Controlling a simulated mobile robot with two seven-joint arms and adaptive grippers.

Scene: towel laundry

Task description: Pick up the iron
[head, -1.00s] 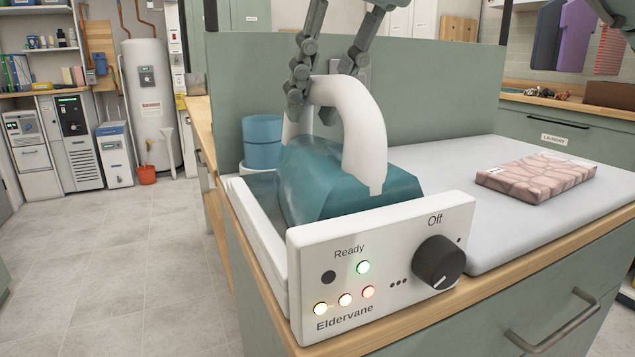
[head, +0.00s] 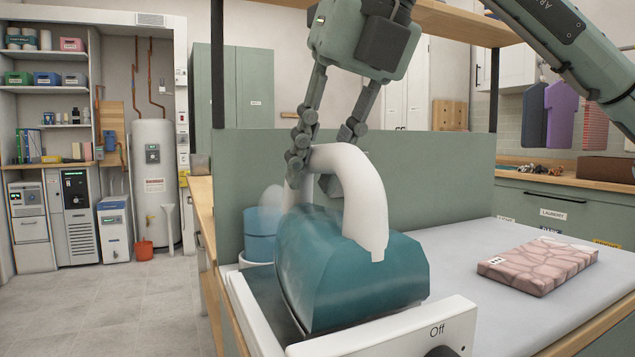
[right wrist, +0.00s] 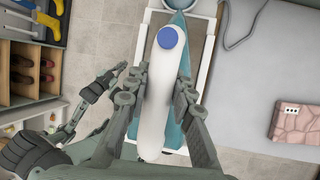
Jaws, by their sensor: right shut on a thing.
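The iron has a teal body (head: 365,275) and a thick white arched handle (head: 368,195). It is over its white station (head: 400,335), with its lower edge close to the front panel; I cannot tell whether it touches the station. My right gripper (head: 325,160) is shut on the top of the handle from above. In the right wrist view, the white handle (right wrist: 155,95), with a blue round end, lies between the right fingers (right wrist: 155,97). My left gripper (right wrist: 108,82) shows at the left of that view, away from the iron; its opening is unclear.
A pink patterned folded towel (head: 538,265) lies on the grey ironing surface (head: 455,245) to the right. A blue container (head: 260,235) stands behind the iron at the left. A green panel (head: 440,190) stands behind the worktop.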

